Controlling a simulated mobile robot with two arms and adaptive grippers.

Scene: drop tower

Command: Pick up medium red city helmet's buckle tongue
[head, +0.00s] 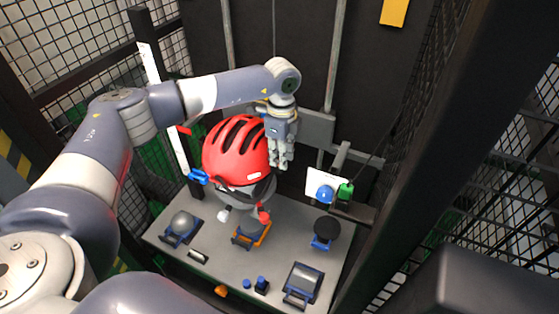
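Small white and red parts show below the helmet; I cannot tell whether either is the buckle tongue. My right gripper is not in view.
Dark posts and mesh walls enclose the space. A white panel (326,180) stands right of the gripper.

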